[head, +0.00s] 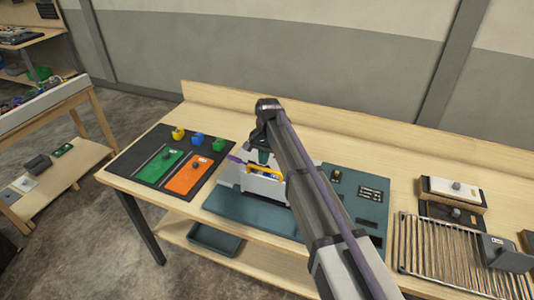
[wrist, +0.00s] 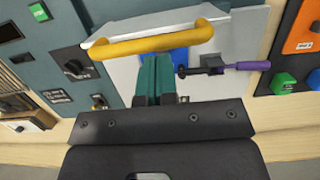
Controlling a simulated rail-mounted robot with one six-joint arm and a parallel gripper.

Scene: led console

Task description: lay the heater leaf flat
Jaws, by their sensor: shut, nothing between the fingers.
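A pale grey-white panel (head: 262,187) with a yellow bar handle (head: 265,171) stands raised on the teal board in the head view. It looks like the heater leaf, but no label on it can be read. In the wrist view the panel (wrist: 120,65) lies beyond my fingers, with the yellow handle (wrist: 150,38) across its upper part. My gripper (wrist: 154,62) has teal fingers, shut and empty, just below the handle in the picture. Whether they touch the panel I cannot tell. In the head view my arm hides part of the panel.
A purple-handled lever (wrist: 240,66) sticks out beside my fingers. The teal board (head: 235,208) carries dark knobs and labels at its right. A black board (head: 130,158) with green and orange plates lies left. A slatted rack (head: 430,245) and boxed unit (head: 452,193) stand right.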

